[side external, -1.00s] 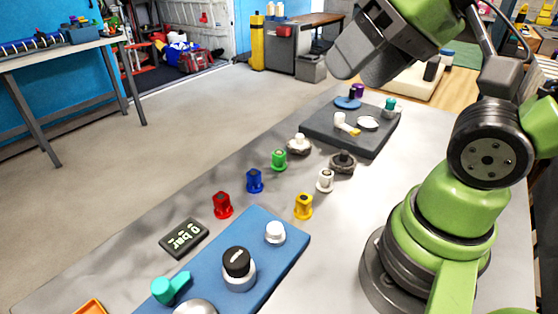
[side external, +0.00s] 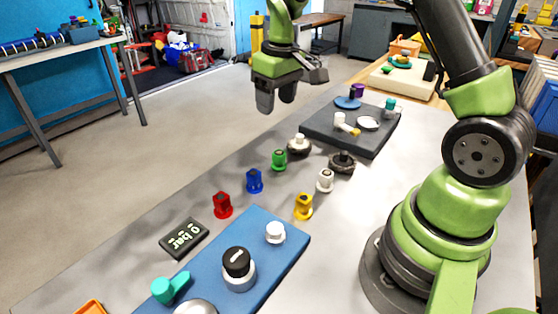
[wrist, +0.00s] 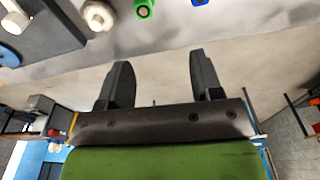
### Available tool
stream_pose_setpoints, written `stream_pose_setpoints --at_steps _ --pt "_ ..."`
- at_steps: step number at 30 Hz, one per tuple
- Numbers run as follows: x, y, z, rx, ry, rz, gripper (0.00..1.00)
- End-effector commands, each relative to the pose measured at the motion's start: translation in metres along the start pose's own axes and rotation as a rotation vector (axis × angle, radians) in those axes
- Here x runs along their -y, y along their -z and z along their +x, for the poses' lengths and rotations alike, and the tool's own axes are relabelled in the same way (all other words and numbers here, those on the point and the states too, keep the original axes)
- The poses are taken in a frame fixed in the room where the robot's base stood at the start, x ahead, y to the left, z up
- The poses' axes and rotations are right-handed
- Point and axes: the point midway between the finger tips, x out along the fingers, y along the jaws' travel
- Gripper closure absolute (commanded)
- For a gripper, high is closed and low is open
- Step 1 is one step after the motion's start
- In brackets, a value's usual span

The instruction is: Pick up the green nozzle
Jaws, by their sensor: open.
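The green nozzle (side external: 279,160) stands upright on the grey table, between the blue nozzle (side external: 255,181) and a dark round base with a white knob (side external: 299,145). In the wrist view the green nozzle (wrist: 144,8) shows at the top edge, partly cut off. My gripper (side external: 275,104) is open and empty, in the air above and behind the green nozzle in the side view. In the wrist view its two dark fingers (wrist: 158,84) are spread apart with nothing between them.
Red (side external: 223,205), yellow (side external: 304,206) and white (side external: 325,180) nozzles stand nearby. A dark round knob (side external: 342,162) is to the right. A dark board (side external: 367,146) with fittings lies behind, a blue board (side external: 290,262) in front, and a display (side external: 184,238) at the left.

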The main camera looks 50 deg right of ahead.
Motion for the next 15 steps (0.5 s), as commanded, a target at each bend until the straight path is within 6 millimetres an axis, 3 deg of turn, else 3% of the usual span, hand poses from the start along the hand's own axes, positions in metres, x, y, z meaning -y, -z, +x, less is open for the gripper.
stream_pose_setpoints --at_steps 1,4,15 --pt "-0.008 0.003 0.019 0.033 -0.002 -0.014 0.4" --pt "-0.018 0.005 0.045 0.073 -0.003 -0.038 0.4" --pt "-0.026 0.002 0.097 0.107 -0.003 -0.062 0.4"
